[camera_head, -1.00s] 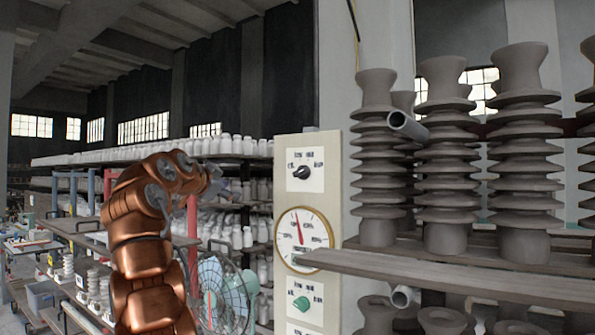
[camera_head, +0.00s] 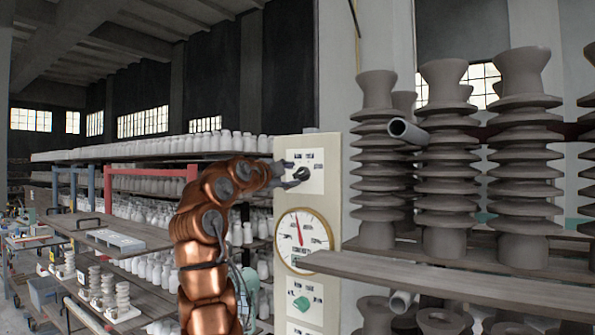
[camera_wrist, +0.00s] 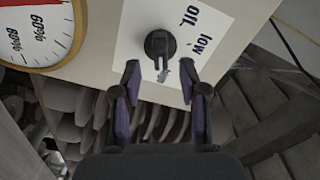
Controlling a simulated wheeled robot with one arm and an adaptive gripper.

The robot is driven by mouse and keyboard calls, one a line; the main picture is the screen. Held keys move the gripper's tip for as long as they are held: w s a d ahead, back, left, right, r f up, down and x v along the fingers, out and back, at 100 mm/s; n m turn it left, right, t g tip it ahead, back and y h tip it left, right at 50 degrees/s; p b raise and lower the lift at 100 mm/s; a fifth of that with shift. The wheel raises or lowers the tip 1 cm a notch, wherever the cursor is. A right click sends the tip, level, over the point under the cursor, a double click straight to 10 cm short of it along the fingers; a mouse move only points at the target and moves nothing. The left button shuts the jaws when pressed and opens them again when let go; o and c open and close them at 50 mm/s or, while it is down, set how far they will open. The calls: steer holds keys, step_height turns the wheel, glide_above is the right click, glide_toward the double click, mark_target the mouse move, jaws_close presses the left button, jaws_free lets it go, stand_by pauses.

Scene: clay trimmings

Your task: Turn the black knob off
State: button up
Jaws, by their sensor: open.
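The black knob (camera_wrist: 160,45) sits on a white label plate on a pale panel, in the upper middle of the wrist view. Whether a fingertip touches the knob I cannot tell. In the head view my gripper (camera_head: 290,177) is at the upper part of the panel (camera_head: 322,200), in front of the knob, which is mostly hidden there.
A round dial gauge (camera_head: 303,240) is below the knob on the panel, with a green knob (camera_head: 301,303) lower down. A plank shelf (camera_head: 450,275) juts out at right, below stacked ribbed clay insulators (camera_head: 447,160). Shelves of white pieces (camera_head: 150,150) stand behind at left.

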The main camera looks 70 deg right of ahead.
mark_target(299, 174)
steer(key=shift+p+x, duration=0.65)
steer(key=shift+x, duration=1.4)
jaws_close()
steer(key=shift+w, duration=0.1)
